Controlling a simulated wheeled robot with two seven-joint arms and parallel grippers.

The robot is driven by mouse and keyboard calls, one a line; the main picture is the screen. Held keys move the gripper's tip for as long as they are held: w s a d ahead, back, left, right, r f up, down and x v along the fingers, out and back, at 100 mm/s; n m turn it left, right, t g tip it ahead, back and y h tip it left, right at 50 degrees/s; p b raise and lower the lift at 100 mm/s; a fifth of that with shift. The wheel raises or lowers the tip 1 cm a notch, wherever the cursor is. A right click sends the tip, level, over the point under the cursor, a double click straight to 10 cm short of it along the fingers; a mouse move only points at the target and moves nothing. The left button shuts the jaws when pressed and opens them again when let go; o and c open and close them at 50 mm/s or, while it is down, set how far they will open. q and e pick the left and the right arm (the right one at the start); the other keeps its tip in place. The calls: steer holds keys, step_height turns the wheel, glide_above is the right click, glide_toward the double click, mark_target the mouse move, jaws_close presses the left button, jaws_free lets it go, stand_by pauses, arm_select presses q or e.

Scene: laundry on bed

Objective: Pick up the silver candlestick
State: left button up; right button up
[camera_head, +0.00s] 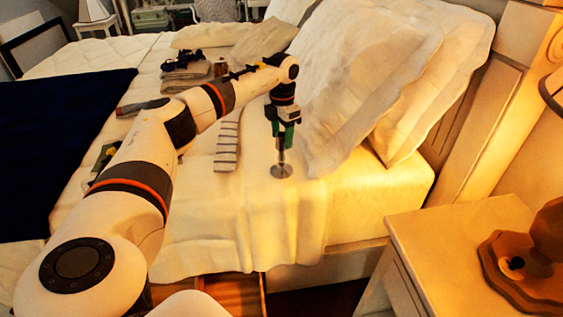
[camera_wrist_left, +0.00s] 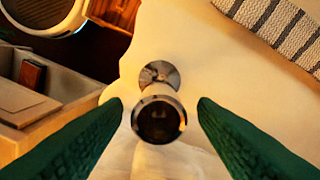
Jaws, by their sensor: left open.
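The silver candlestick (camera_head: 281,171) stands upright on the bed, near the edge on the nightstand side. In the left wrist view I look down on its open cup-shaped top (camera_wrist_left: 158,118), with its round base behind it. My left gripper (camera_head: 284,135) points down over the candlestick. Its green fingers (camera_wrist_left: 161,128) are open, one on each side of the candlestick's top, with a gap on both sides. The upper part of the candlestick is partly hidden by the fingers in the head view. My right gripper is not in view.
A striped cloth (camera_head: 227,147) lies left of the candlestick. Large white pillows (camera_head: 368,75) stand close on its right. A wooden nightstand (camera_head: 440,235) is at lower right. Folded laundry (camera_head: 185,75) lies farther back, and a dark blanket (camera_head: 60,140) covers the bed's left part.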

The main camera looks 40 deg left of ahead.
mark_target(281, 143)
arm_select(q)
step_height(281, 143, down, 3)
steer(key=shift+s+f, duration=0.15)
steer(key=shift+f, duration=0.05)
steer(key=shift+r, duration=0.1)
jaws_close()
